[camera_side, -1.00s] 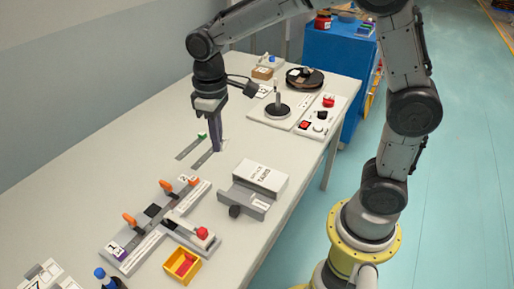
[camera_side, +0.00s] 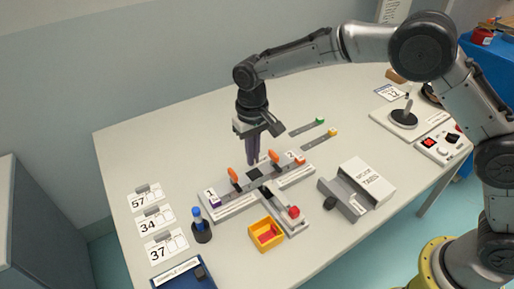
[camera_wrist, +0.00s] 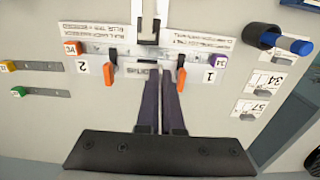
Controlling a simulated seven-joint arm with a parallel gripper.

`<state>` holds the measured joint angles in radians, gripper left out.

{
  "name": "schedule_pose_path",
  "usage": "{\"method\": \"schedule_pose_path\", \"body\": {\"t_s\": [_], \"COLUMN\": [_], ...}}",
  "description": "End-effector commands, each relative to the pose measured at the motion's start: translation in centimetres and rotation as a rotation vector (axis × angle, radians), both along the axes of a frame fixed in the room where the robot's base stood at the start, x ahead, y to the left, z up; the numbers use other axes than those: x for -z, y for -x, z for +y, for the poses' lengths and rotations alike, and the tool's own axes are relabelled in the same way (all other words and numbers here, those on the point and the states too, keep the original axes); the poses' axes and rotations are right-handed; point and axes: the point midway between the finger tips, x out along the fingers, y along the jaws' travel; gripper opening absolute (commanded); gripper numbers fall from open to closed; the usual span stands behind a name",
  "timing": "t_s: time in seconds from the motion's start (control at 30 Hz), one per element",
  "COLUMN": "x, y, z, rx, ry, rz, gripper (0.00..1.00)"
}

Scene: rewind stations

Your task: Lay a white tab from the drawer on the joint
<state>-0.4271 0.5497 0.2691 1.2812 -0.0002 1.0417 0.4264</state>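My gripper (camera_side: 254,160) points down behind the middle of the grey splice block (camera_side: 240,192). In the wrist view its two dark fingers (camera_wrist: 160,78) are close together with a thin light gap; whether they pinch a tab cannot be told. Two raised orange levers (camera_side: 232,175) stand on the block, one on either side of the fingers in the wrist view. A dark square (camera_side: 254,174) lies mid-block; the joint itself is too small to make out. The white tab box (camera_side: 370,178) has a grey drawer (camera_side: 345,199) with a black knob at its front. No tab is discernible.
A red-knobbed slide (camera_side: 293,212) and a yellow bin (camera_side: 266,235) with red pieces stand in front of the block. Strips with green and yellow ends (camera_side: 318,122) lie behind right. The back left table is clear.

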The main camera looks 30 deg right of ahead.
Motion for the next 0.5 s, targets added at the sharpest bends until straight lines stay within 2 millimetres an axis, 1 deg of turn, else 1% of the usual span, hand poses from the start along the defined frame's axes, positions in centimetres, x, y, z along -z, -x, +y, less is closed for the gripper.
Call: {"method": "schedule_pose_path", "body": {"t_s": [0.17, 0.27, 0.5], "x": [0.0, 0.3, 2.2], "y": [0.0, 0.0, 0.0], "z": [0.0, -0.1, -0.1], "rx": [0.0, 0.0, 0.0], "ry": [0.0, 0.0, 0.001], "rz": [0.0, 0.0, 0.002], "gripper": [0.0, 0.0, 0.0]}}
